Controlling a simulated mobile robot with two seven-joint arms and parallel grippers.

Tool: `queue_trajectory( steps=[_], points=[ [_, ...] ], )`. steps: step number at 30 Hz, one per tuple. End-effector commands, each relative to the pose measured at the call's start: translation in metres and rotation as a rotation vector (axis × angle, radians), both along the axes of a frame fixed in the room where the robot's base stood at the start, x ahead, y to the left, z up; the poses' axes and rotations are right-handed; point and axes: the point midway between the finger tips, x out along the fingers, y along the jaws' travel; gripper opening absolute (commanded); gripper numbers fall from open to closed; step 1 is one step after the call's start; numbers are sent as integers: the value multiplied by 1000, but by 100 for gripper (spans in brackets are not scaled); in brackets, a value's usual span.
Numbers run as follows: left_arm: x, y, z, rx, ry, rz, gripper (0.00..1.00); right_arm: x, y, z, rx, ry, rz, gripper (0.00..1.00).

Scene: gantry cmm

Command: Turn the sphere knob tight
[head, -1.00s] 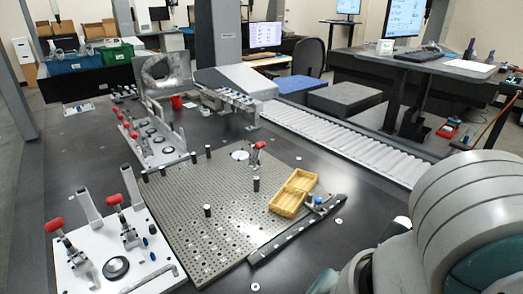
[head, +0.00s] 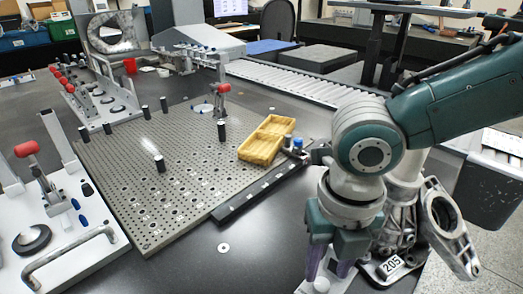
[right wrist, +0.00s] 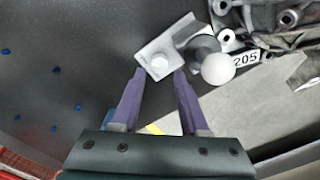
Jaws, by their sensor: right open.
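In the right wrist view, a pale metal bracket (right wrist: 178,42) carries a round white knob-like cap (right wrist: 158,65). A smooth white ball (right wrist: 218,68) on a dark grey body sits just right of it. I cannot tell for sure which of the two is the sphere knob. My right gripper (right wrist: 158,74) is open, its purple fingers on either side of the cap's block; contact is unclear. In the head view my right gripper (head: 328,272) points down at the lower right, with a white round top (head: 321,285) at its fingertips. My left gripper is not in view.
A grey metal casting (head: 448,225) and a plate marked 205 (head: 392,266) stand close right of my right gripper. A perforated plate (head: 150,200) with black posts and a yellow tray (head: 262,148) lie to the left. Bare dark table lies between.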

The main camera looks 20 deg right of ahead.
Motion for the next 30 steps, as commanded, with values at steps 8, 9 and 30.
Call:
queue_trajectory(
  steps=[8, 9, 30],
  points=[
    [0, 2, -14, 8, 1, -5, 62, 0, 0, -37, -1, 1, 0, 44],
    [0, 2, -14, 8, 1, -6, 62, 0, 0, -39, 0, 0, 0, 44],
    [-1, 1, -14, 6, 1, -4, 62, 0, 0, -39, 0, 0, 0, 0]
  ],
)
